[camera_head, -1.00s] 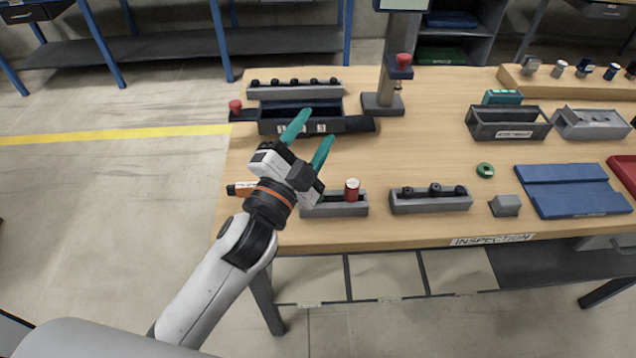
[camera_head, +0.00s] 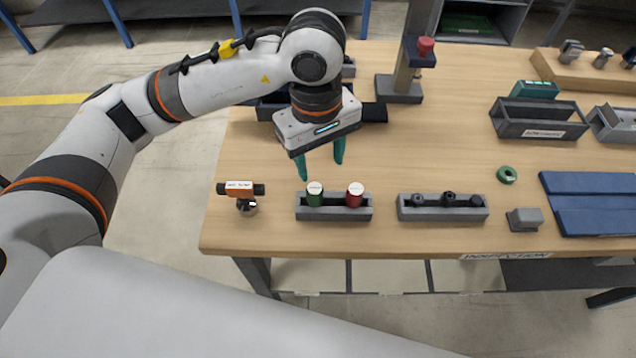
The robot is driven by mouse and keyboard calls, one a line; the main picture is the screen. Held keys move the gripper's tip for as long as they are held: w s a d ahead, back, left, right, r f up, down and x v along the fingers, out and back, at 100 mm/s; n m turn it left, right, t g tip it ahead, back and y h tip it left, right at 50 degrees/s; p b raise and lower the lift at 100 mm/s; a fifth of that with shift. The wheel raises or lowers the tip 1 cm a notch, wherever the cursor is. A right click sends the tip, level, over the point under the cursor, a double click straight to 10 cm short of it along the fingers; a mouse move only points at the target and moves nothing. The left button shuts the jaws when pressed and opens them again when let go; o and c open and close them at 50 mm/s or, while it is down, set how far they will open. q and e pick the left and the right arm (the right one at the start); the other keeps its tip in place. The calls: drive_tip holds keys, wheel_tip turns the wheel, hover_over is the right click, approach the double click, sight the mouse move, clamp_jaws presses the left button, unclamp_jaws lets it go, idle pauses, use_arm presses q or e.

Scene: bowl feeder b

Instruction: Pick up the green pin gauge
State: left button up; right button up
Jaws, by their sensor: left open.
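The green pin gauge (camera_head: 315,198) stands upright in the left part of a grey slotted holder (camera_head: 334,214) near the table's front edge. A red pin gauge (camera_head: 354,195) stands in the right part of the same holder. My left gripper (camera_head: 321,170) points down with its two teal fingers apart and nothing between them. Its fingertips are behind and above the green pin gauge in the picture, apparently not touching it. My right gripper is not in view.
An orange and black device (camera_head: 241,193) stands left of the holder. A second grey holder (camera_head: 443,213) with black parts, a green ring (camera_head: 507,174) and a grey block (camera_head: 524,219) lie to the right. A dark bin is partly hidden behind my left gripper.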

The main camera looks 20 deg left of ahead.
sight(315, 187)
use_arm(q)
drive_tip(key=shift+w+a+f+y, duration=0.2)
drive_tip(key=shift+a+y, duration=0.1)
drive_tip(key=shift+a, duration=0.15)
wheel_tip(315, 187, down, 6)
drive_tip(key=shift+r+p, duration=0.1)
drive_tip(key=shift+p, duration=0.85)
drive_tip(key=shift+s+f+p, duration=0.1)
drive_tip(key=shift+f+p, duration=0.35)
drive_tip(key=shift+f, duration=0.15)
wheel_tip(315, 187, down, 4)
drive_tip(key=shift+a+r+p, duration=0.1)
drive_tip(key=shift+r+p, duration=0.05)
drive_tip(key=shift+p, duration=0.55)
drive_tip(key=shift+f, duration=0.35)
drive_tip(key=c, duration=1.1)
drive_tip(key=shift+r, duration=0.1)
